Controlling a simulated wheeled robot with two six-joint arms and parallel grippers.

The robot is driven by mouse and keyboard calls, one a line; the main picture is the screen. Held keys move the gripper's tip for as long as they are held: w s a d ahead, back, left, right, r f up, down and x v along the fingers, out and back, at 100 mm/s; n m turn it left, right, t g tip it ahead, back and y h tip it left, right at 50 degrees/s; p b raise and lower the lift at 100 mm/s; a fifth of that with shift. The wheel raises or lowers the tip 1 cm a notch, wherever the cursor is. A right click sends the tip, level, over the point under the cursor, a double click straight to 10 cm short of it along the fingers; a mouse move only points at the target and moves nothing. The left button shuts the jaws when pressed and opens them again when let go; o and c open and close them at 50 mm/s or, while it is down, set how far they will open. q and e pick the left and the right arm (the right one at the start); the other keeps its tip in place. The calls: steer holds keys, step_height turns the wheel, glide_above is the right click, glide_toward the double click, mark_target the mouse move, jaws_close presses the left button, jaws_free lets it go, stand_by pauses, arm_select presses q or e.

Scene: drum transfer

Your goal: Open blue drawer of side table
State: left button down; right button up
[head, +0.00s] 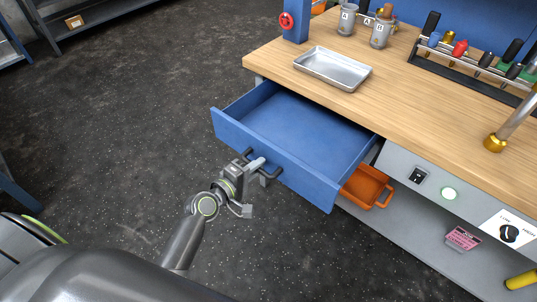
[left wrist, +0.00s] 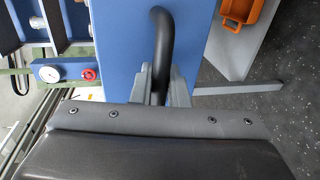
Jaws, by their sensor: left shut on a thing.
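The blue drawer (head: 300,128) of the side table is pulled well out, and its empty inside shows in the head view. Its dark handle (head: 270,174) sits on the front panel. My left gripper (head: 257,170) is at the handle and is shut on it. In the left wrist view the curved black handle (left wrist: 162,45) passes between the fingers (left wrist: 161,85), with the blue drawer front (left wrist: 190,30) behind. My right gripper is in neither view.
A metal tray (head: 333,67) and two lettered cups lie on the wooden tabletop (head: 440,105), with a tool rack (head: 470,75) behind. An orange bin (head: 366,187) sits on the shelf below, right of the drawer. The dark floor (head: 130,110) left of the drawer is clear.

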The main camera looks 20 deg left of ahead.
arm_select(q)
steer(key=shift+f+v, duration=0.15)
steer(key=shift+v, duration=0.6)
steer(key=shift+f+v, duration=0.15)
steer(key=shift+v, duration=0.6)
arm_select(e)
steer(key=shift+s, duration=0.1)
arm_select(q)
steer(key=c, duration=1.5)
jaws_free()
steer(key=shift+s+a, duration=0.1)
steer(key=shift+s, duration=0.05)
